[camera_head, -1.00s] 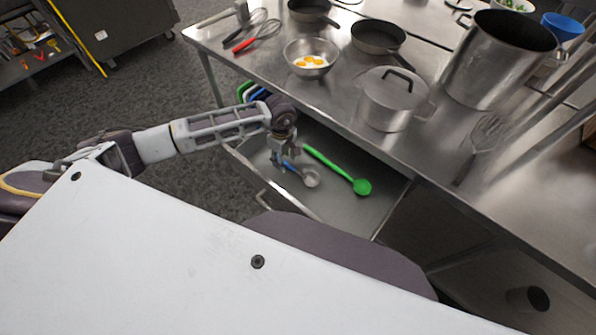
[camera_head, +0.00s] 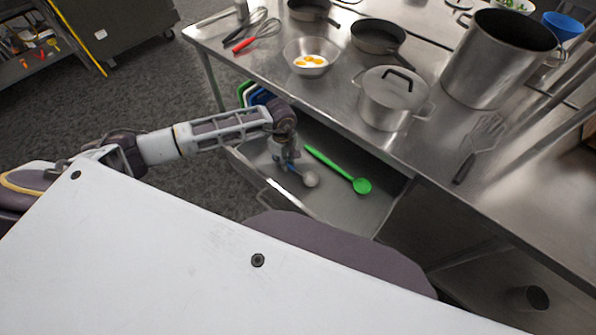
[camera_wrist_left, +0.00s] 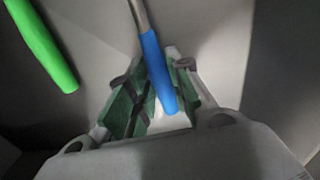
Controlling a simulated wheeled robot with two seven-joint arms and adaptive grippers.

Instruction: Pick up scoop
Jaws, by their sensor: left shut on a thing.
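The scoop (camera_head: 311,180) has a round metal bowl and a blue handle. It is in the open drawer, bowl pointing right in the head view. My left gripper (camera_head: 286,163) reaches down into the drawer and is shut on the blue handle. In the left wrist view the scoop's blue handle (camera_wrist_left: 156,68) runs between the fingers of my left gripper (camera_wrist_left: 153,78), and its metal shaft leaves at the top. The bowl is out of that view. I cannot tell whether the scoop is lifted off the drawer floor. My right gripper is not in view.
A green spoon (camera_head: 361,186) lies in the drawer (camera_head: 345,208) right of the scoop; it also shows in the wrist view (camera_wrist_left: 45,50). The counter above holds a lidded pot (camera_head: 388,103), a bowl of eggs (camera_head: 300,66), pans and a large pot (camera_head: 487,70).

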